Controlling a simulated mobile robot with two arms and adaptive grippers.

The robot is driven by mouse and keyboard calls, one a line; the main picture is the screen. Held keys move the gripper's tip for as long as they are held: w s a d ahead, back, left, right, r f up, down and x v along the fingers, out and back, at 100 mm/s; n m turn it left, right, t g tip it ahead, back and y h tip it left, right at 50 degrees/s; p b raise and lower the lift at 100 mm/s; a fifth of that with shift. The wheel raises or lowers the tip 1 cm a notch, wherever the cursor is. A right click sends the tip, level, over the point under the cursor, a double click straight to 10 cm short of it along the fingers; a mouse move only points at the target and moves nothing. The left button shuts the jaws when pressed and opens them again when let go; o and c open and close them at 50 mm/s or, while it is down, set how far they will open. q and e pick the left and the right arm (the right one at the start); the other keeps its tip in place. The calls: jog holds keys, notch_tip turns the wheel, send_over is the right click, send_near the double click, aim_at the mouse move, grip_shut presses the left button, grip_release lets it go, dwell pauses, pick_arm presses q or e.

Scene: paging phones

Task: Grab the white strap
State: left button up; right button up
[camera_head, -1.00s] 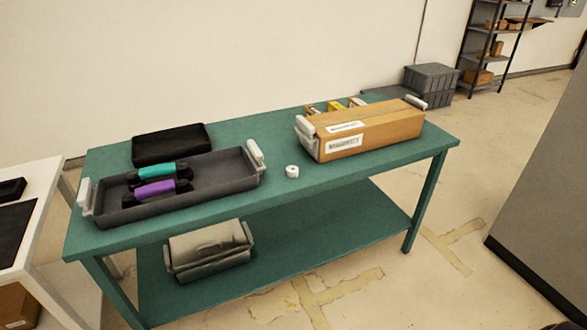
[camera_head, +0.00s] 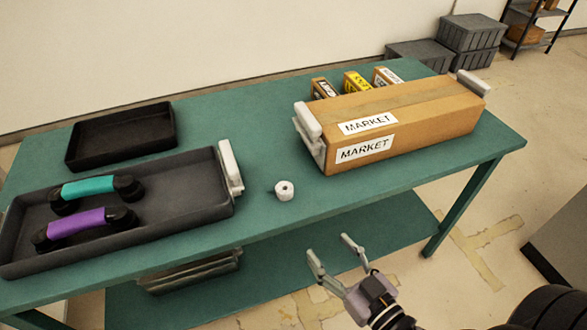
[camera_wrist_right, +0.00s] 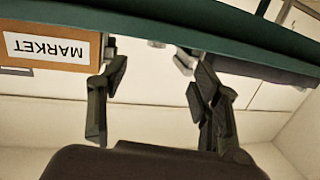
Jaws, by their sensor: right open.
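The white strap (camera_head: 284,190) appears as a small rolled white ring. It lies on the green table (camera_head: 262,222) near the front edge, between the grey tray and the cardboard box. My right gripper (camera_head: 329,252) is open and empty in front of the table edge, below and to the right of the strap, apart from it. The wrist view shows its two dark fingers (camera_wrist_right: 152,100) spread with nothing between them. A small white shape is near the table edge there; I cannot tell if it is the strap. My left gripper is out of view.
A grey tray (camera_head: 185,192) holds teal and purple handled items (camera_head: 97,190). An empty black tray (camera_head: 122,138) sits behind it. The MARKET cardboard box (camera_head: 402,118) stands on the right, with small boxes (camera_head: 357,82) behind. The tabletop around the strap is clear.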

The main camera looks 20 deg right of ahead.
notch_tip(320, 180, up, 2)
jog(key=w+r, duration=0.1)
jog(key=w, duration=0.1)
send_near(288, 192)
jog(key=x, duration=0.3)
jog(key=shift+w+a+p, duration=0.2)
jog(key=shift+p, duration=0.1)
jog(key=shift+b+x, duration=0.3)
jog(key=shift+x, duration=3)
jog(key=shift+d, duration=0.1)
jog(key=shift+c, duration=0.4)
jog(key=c, duration=0.8)
